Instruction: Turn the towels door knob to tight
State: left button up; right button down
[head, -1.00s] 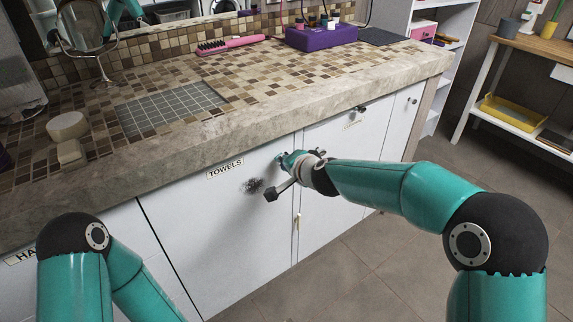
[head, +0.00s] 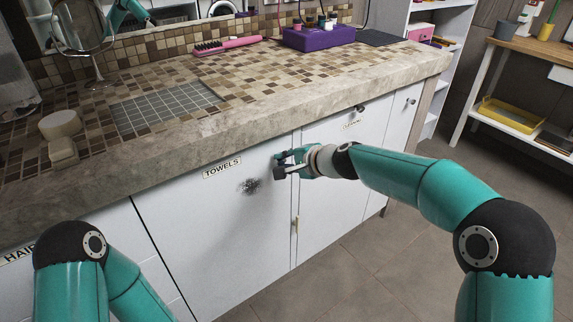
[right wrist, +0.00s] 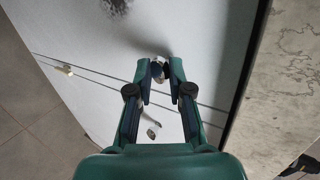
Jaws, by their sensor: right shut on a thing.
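The white door (head: 225,235) with the TOWELS label (head: 221,167) is under the stone counter and looks closed. Its small knob (right wrist: 158,69) shows between my right fingertips in the right wrist view. My right gripper (head: 283,158) is at the upper right corner of this door in the head view, shut on the knob, which it mostly hides there. It also shows in the right wrist view (right wrist: 159,76), one finger on each side of the knob. Any mark for tight is not visible. My left gripper is out of view.
The counter edge (head: 240,124) juts out just above my right gripper. A neighbouring door (head: 340,180) with a dark knob (head: 360,107) is to the right. A dark smudge (head: 250,186) is on the towels door. The floor in front is clear.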

jog(key=shift+w+d+m+y, duration=0.2)
jog(key=shift+d+m+y, duration=0.1)
jog(key=shift+m, duration=0.1)
jog(key=c, duration=1.2)
grip_release()
jog(key=shift+o, duration=0.7)
jog(key=shift+a, duration=0.15)
jog(key=shift+s, duration=0.1)
jog(key=v, duration=1.2)
